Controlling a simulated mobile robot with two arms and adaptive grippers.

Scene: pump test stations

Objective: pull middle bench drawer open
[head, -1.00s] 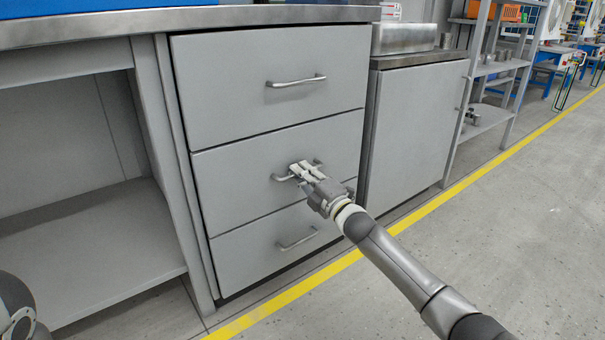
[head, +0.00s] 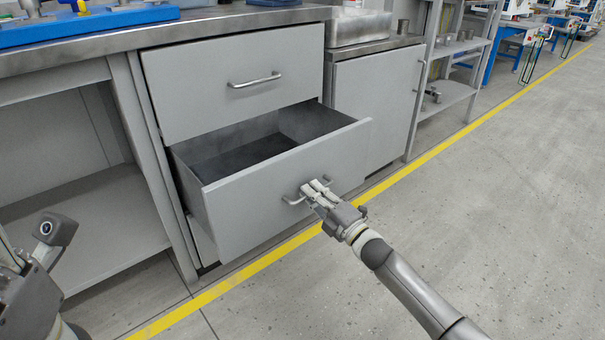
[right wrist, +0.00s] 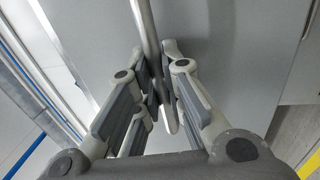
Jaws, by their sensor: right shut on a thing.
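The middle bench drawer (head: 262,198) stands well pulled out in the head view, its dark, empty-looking inside showing. My right gripper (head: 318,187) is shut on the drawer's bar handle (head: 291,200) at the front panel. In the right wrist view the handle (right wrist: 147,30) runs between the fingers of the right gripper (right wrist: 155,85). The top drawer (head: 235,75) is closed. The bottom drawer is mostly hidden behind the middle one. Part of my left arm shows at the lower left of the head view, but its fingertips cannot be made out.
The bench top (head: 200,30) carries a blue fixture (head: 90,22). An open shelf bay (head: 90,210) lies left of the drawers. A grey cabinet (head: 375,105) and a shelf rack (head: 450,90) stand to the right. The floor beyond the yellow line (head: 430,150) is clear.

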